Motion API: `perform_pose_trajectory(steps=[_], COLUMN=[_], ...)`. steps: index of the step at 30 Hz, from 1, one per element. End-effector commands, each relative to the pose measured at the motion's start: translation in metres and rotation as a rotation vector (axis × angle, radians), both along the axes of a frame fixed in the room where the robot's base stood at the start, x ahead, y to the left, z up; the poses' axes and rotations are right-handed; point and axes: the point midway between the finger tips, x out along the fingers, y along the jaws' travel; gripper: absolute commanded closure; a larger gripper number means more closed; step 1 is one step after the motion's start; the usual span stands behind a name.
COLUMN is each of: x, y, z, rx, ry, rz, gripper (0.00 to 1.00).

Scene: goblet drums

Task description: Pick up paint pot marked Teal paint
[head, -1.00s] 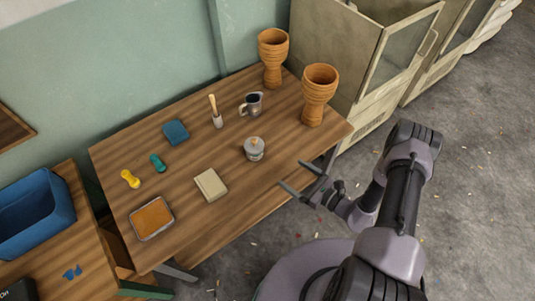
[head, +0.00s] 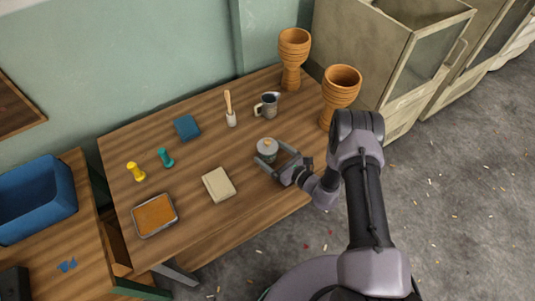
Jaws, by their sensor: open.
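A small grey lidded pot (head: 267,146) with a tan knob stands upright near the front edge of the wooden table (head: 205,160). No marking on it can be read in the head view. My gripper (head: 269,153) is open, with one finger on each side of this pot; I cannot tell whether either finger touches it. A small teal knobbed piece (head: 165,158) stands farther left, beside a similar yellow piece (head: 136,172). No lettering can be read on either.
A cream block (head: 218,185) and a tray of orange material (head: 155,215) lie to the left. A brush in a holder (head: 230,112), metal jug (head: 267,104) and blue block (head: 187,127) stand behind. Two goblet drums (head: 294,55) (head: 340,92) stand at the right end.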

Motion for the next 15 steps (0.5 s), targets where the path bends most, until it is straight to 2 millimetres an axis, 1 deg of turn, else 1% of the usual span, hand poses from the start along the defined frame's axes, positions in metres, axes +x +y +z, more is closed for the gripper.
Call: perform_pose_trajectory(steps=[2,3,5,6,8,9,11,13,14,15], x=[-0.0002,-0.0002,-0.0003,-0.0003,-0.0004,-0.0004,-0.0004,-0.0005,-0.0005,-0.0003], y=[-0.0002,-0.0002,-0.0003,-0.0003,-0.0003,-0.0003,-0.0003,-0.0004,-0.0004,-0.0003], z=[0.0008,0.0008,0.0008,0.0008,0.0007,0.0007,0.0007,0.0007,0.0007,0.0008], rx=[0.0,0.0,0.0,0.0,0.0,0.0,0.0,0.0,0.0,0.0], ry=[0.0,0.0,0.0,0.0,0.0,0.0,0.0,0.0,0.0,0.0], rz=[0.0,0.0,0.0,0.001,0.001,0.001,0.001,0.001,0.001,0.001], gripper=[0.11,0.15,0.27,0.35,0.47,0.55,0.66,0.8,0.85,0.85])
